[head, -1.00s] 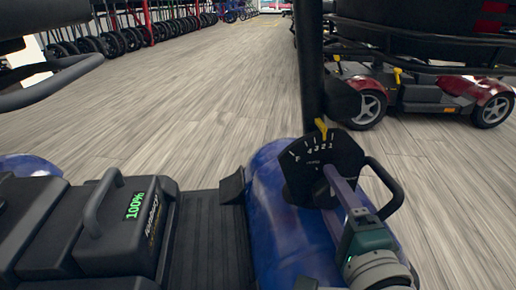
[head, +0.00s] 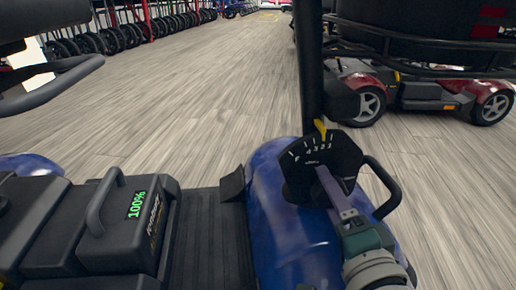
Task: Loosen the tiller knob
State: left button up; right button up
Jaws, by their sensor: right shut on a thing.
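The black tiller post (head: 311,70) of the blue scooter (head: 270,205) stands upright right of centre. At its foot is a black dial plate (head: 298,180) with white marks and numbers, and a yellow pointer (head: 320,129) above it. My right gripper (head: 322,172) reaches in from the lower right with its fingertips at the dial's face, shut on the tiller knob. The knob itself is mostly hidden by the fingers and the dark plate. A black loop handle (head: 389,188) curves to the right of the gripper. My left gripper is out of view.
A battery box (head: 125,235) with a green 100% display and a grey handle sits at left on the deck (head: 208,245). A red scooter (head: 420,92) with a black basket stands back right. Grey plank floor between is clear.

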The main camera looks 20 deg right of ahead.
jog(key=o, duration=0.9)
jog(key=shift+r, duration=0.1)
jog(key=o, duration=0.5)
jog(key=shift+c, duration=0.2)
jog(key=shift+s, duration=0.1)
jog(key=shift+s, duration=0.2)
jog(key=p+v, duration=0.3)
jog(key=v, duration=0.6)
jog(key=shift+s, duration=0.25)
